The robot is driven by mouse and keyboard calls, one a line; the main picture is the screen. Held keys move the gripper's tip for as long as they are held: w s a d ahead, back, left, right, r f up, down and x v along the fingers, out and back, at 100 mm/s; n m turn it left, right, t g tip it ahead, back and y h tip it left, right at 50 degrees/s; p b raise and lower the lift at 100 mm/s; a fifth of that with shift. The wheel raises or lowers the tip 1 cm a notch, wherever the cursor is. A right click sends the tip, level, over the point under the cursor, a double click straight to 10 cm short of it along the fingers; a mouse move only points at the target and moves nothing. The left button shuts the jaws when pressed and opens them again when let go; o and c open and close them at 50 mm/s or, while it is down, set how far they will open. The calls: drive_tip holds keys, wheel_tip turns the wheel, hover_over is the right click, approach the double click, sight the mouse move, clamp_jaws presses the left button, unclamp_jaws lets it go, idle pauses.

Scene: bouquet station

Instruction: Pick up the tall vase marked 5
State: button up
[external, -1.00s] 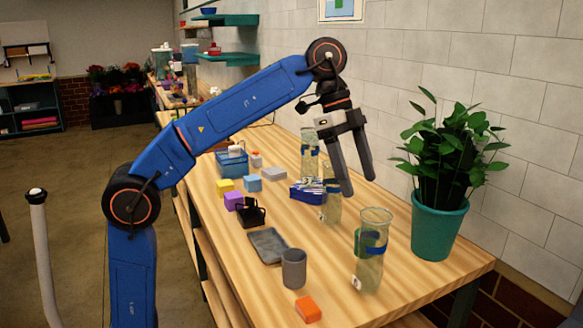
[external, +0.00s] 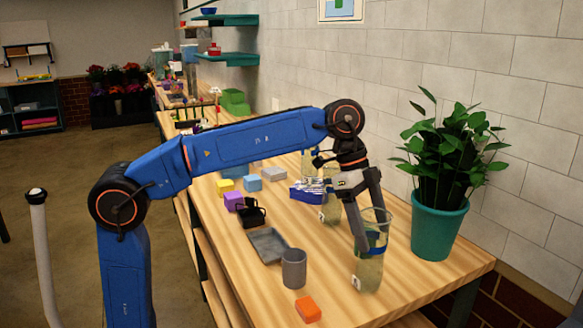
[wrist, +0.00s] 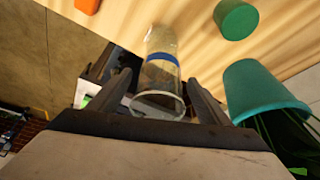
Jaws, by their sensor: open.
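A tall clear glass vase with a blue band (external: 369,268) stands upright near the front of the wooden table. A small white tag shows low on it, but its number is not readable. It also shows in the wrist view (wrist: 162,78), with its rim toward the camera. My gripper (external: 373,232) is open and points down at the vase top, with a finger on each side of the rim. In the wrist view my gripper (wrist: 159,80) has the vase between its fingers, and contact cannot be told. A second glass vase (external: 330,212) stands behind, partly hidden by my gripper.
A plant in a teal pot (external: 438,232) stands close on the right. A grey cup (external: 294,270), an orange block (external: 307,309) and a grey tray (external: 268,246) lie left of the vase. A round green object (wrist: 236,19) shows in the wrist view.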

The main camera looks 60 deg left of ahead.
drive_tip(key=shift+x, duration=0.85)
clamp_jaws()
drive_tip(key=shift+r, duration=0.2)
